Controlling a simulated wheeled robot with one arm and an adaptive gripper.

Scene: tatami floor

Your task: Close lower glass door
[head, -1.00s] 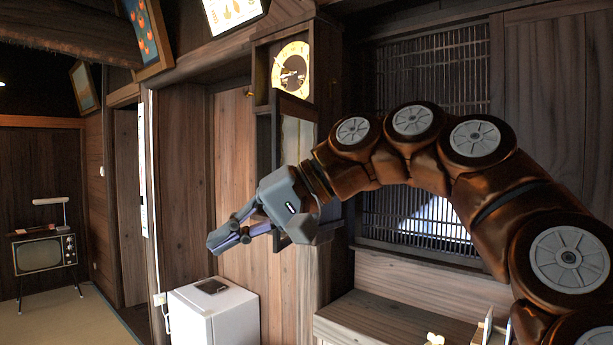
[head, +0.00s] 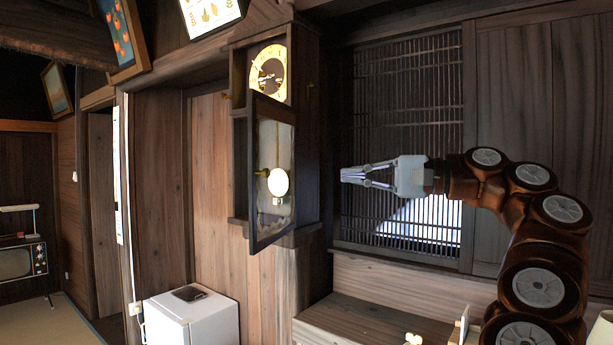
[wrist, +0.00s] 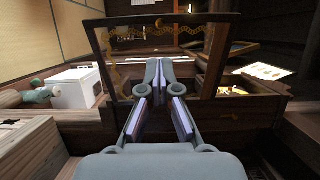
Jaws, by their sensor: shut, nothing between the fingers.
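The wall clock (head: 239,150) has a round dial at the top and a glass door (head: 272,170) below it. The lower door has a dark frame and stands ajar, swung out from the case. A pale pendulum disc (head: 278,182) shows through the glass. My gripper (head: 343,175) is shut and empty, to the right of the door and apart from it, pointing left. In the wrist view the door's dark frame (wrist: 214,58) stands ahead of my gripper (wrist: 160,62), with glass between its bars.
A small white fridge (head: 192,322) with a dark item on top stands below the clock at left. A wooden bench (head: 370,322) runs along the wall below the lattice window (head: 400,130). An old television (head: 20,260) stands far left.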

